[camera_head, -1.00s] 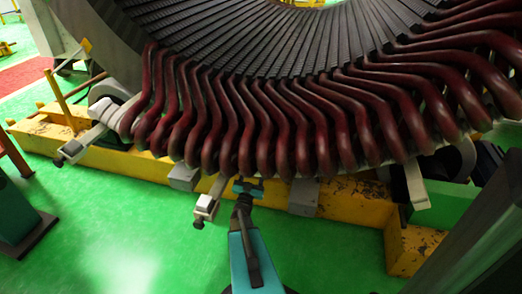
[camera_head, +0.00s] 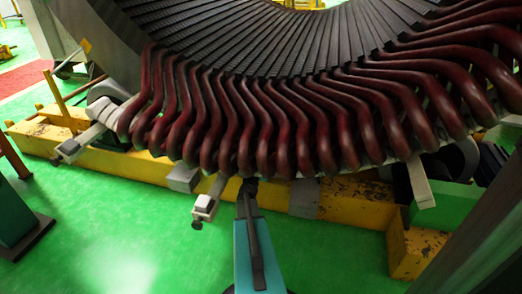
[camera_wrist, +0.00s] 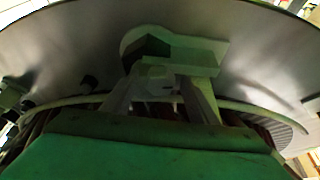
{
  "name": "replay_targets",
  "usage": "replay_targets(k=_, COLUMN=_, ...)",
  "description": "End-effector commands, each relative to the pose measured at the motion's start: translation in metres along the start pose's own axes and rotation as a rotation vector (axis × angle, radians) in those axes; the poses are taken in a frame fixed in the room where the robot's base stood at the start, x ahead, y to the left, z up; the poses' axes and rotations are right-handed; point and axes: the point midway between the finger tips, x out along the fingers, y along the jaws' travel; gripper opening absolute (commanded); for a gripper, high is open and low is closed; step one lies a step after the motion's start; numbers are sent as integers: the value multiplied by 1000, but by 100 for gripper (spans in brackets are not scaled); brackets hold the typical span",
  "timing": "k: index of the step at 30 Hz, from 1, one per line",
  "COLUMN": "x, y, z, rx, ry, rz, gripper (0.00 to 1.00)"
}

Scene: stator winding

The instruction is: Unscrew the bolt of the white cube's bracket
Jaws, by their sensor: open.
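The white cube's bracket (camera_head: 207,197) sticks out below the red coils, left of my arm, in the head view. The white cube (camera_head: 203,203) is on its outer end, and the dark bolt (camera_head: 197,225) hangs under it. My arm reaches up right of the bracket, and its end is hidden by the coils there. In the wrist view my gripper (camera_wrist: 165,95) appears open, with two pale fingers apart. A pale block (camera_wrist: 158,78) shows between and beyond them, under a pale plate (camera_wrist: 195,55). I cannot tell whether this is part of the bracket.
Red coil ends (camera_head: 270,125) hang close above my arm. A yellow beam (camera_head: 350,208) runs behind it, with grey blocks (camera_head: 304,197) on it. Another bracket (camera_head: 85,140) stands at the left. The green floor (camera_head: 130,235) in front is free.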

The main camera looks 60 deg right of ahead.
Motion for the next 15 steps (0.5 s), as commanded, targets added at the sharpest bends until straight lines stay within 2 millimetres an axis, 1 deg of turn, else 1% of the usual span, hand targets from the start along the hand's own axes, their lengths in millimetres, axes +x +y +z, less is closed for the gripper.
replay_targets(k=5, x=0, y=0, z=0, rx=0, ry=0, rz=0, gripper=53)
replay_targets(k=12, x=0, y=0, z=0, rx=0, ry=0, rz=0, gripper=13)
replay_targets(k=15, x=0, y=0, z=0, rx=-1, ry=0, rz=0, gripper=12)
